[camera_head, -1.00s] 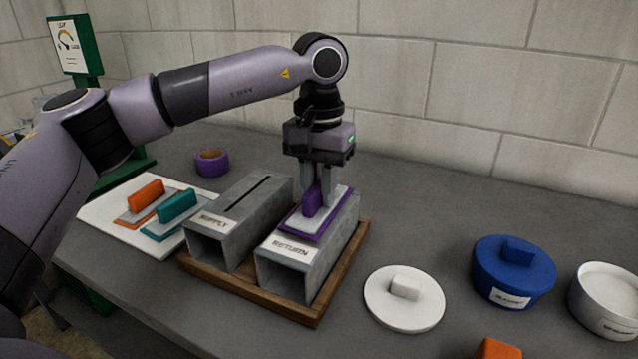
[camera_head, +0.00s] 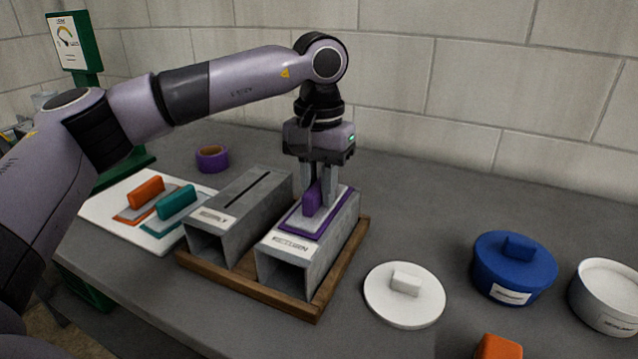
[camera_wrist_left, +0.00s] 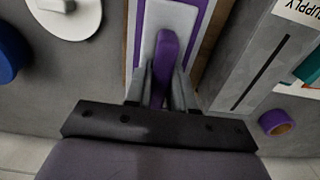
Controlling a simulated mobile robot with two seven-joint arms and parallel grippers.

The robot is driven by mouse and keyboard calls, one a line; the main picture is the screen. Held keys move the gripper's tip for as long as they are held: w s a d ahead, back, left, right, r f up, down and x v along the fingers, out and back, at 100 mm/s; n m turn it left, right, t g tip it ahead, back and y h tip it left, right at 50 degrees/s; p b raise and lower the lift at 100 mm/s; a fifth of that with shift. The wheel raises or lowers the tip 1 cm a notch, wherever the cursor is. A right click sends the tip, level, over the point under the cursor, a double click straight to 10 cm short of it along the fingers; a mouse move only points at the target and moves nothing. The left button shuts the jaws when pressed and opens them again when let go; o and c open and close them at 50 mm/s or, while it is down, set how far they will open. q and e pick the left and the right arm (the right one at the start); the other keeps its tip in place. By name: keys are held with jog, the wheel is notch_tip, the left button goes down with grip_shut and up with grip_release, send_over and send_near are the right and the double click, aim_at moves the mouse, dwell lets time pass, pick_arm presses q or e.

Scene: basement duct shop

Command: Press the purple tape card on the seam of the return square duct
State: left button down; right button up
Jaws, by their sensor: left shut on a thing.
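The purple tape card (camera_head: 302,224) is a flat plate with a purple border and an upright purple handle. It lies flat on top of the return square duct (camera_head: 333,239), along its length, and covers the seam there. My left gripper (camera_head: 318,200) points straight down and is shut on the card's handle. The left wrist view shows the handle (camera_wrist_left: 166,55) between the fingers. The supply duct (camera_head: 242,212) stands beside it on the left, with its dark slot uncovered. My right gripper is not in view.
Both ducts sit in a wooden tray (camera_head: 312,312). A white board (camera_head: 103,212) with an orange and a teal card is at left. A purple tape roll (camera_head: 212,158) is behind. A white lid (camera_head: 404,312), blue lidded pot (camera_head: 513,285) and white pot (camera_head: 606,310) stand at right.

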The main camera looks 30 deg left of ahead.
aim_at(319, 182)
pick_arm(q)
jog(key=shift+s+f, duration=0.15)
jog(key=shift+f, duration=0.25)
dwell(1.3)
notch_tip(319, 182, up, 2)
jog(key=shift+r+p, duration=0.2)
jog(key=shift+p, duration=0.95)
notch_tip(319, 182, up, 2)
jog(key=shift+r+p, duration=0.1)
jog(key=shift+p, duration=0.75)
jog(key=shift+r+p, duration=1.65)
jog(key=shift+r, duration=0.3)
jog(key=shift+f, duration=0.1)
